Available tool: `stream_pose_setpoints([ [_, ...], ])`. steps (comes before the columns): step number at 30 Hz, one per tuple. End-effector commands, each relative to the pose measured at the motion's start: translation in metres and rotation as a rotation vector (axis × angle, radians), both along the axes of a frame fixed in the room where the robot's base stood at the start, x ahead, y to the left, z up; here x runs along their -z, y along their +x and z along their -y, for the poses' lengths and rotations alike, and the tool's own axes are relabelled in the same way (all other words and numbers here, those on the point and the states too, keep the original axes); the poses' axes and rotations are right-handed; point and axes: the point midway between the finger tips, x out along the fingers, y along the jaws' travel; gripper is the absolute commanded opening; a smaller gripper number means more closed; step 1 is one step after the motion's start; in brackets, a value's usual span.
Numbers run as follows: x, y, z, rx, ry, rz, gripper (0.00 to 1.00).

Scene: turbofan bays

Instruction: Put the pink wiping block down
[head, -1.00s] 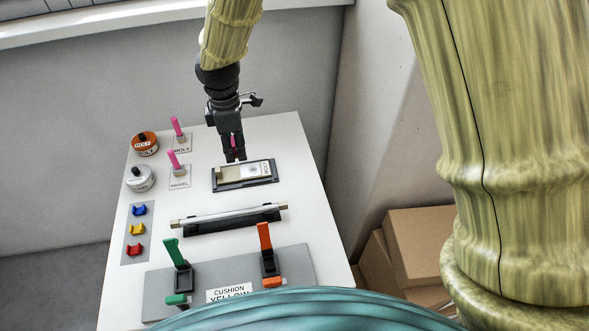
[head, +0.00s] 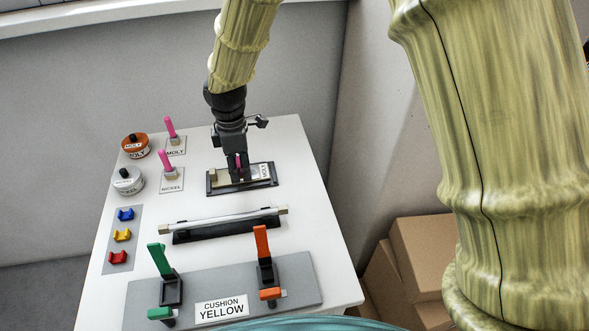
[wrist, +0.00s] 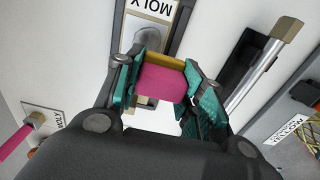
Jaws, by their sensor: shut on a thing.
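The pink wiping block (wrist: 160,88) is between the fingers of my gripper (wrist: 165,92), with a yellow-brown strip along its far edge. In the head view only a small pink patch of it shows at my gripper (head: 238,170). My gripper is shut on it and points down over the metal plate (head: 253,172) in a dark tray (head: 270,182), marked MOLY at its right end. In the wrist view the plate, with a grey round patch, lies beyond the block. I cannot tell whether the block touches the plate.
Left are an orange MOLY tin (head: 136,146), a NICKEL tin (head: 128,181) and two pink-handled tools (head: 170,128) (head: 166,160). In front lie a metal rod (head: 222,221) on a black holder and green (head: 160,260) and orange (head: 262,243) levers. Blue, yellow and red clips (head: 122,235) sit left.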

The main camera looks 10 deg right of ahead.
Motion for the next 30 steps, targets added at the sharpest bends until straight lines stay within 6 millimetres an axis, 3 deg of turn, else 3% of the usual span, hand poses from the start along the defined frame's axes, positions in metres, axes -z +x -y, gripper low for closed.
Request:
stream_pose_setpoints([
  [19, 0.009, 0.022, 0.126, 0.004, 0.001, -0.001, 0.09],
  [24, 0.012, 0.025, 0.143, 0.002, 0.0, 0.0, 0.09],
  [30, 0.018, 0.025, 0.146, 0.001, -0.001, -0.001, 0.09],
])
